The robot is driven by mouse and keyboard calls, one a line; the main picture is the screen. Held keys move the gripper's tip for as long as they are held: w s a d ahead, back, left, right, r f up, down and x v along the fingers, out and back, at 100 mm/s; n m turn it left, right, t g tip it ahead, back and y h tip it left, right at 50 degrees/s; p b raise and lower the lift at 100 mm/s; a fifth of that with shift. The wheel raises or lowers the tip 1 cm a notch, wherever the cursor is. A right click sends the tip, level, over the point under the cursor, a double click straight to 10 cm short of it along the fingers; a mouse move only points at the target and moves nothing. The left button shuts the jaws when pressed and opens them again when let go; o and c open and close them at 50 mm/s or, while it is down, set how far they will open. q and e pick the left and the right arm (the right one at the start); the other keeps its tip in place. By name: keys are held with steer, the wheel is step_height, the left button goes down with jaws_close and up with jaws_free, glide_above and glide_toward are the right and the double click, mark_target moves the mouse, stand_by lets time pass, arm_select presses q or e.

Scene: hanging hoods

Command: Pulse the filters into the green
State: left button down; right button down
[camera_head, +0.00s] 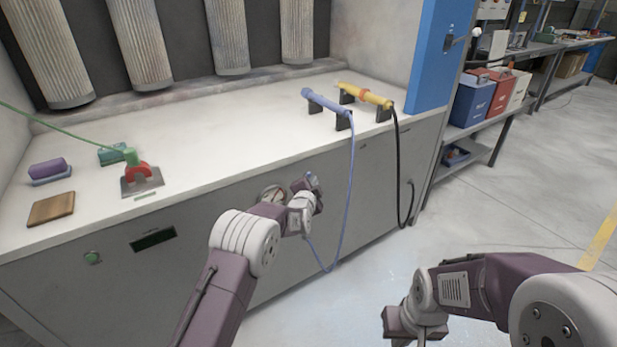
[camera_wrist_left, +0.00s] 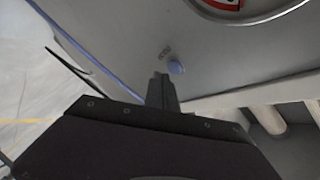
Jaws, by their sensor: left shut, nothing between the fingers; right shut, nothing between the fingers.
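Several pleated grey-white filters (camera_head: 140,40) hang in a row at the back of the hood. A round gauge (camera_head: 272,193) is on the grey front panel, partly hidden by my left arm; its lower edge and some red show in the left wrist view (camera_wrist_left: 228,4). My left gripper (camera_head: 313,182) is at the front panel, right of the gauge. In the left wrist view its fingers (camera_wrist_left: 161,92) are shut and empty, just beside a round blue button (camera_wrist_left: 176,68); I cannot tell whether they touch. My right gripper (camera_head: 402,326) is low at the bottom edge, shut, its tips unclear.
A blue tool (camera_head: 325,104) and a yellow tool (camera_head: 365,95) rest on black stands, their hoses hanging over the front. Floor at right is clear.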

arm_select(q)
steer(key=shift+w+a, duration=0.2)
steer(key=shift+w, duration=0.1)
steer(key=shift+w+a, duration=0.25)
steer(key=shift+w, duration=0.05)
stand_by(0.6)
steer(key=shift+s+d, duration=0.1)
steer(key=shift+s+d+p, duration=0.3)
steer(key=shift+s+d, duration=0.1)
steer(key=shift+s, duration=0.15)
steer(key=s+d, duration=0.1)
steer(key=s, duration=0.1)
steer(key=s+d+p, duration=0.1)
steer(key=s+d, duration=0.1)
steer(key=shift+p, duration=0.3)
stand_by(0.7)
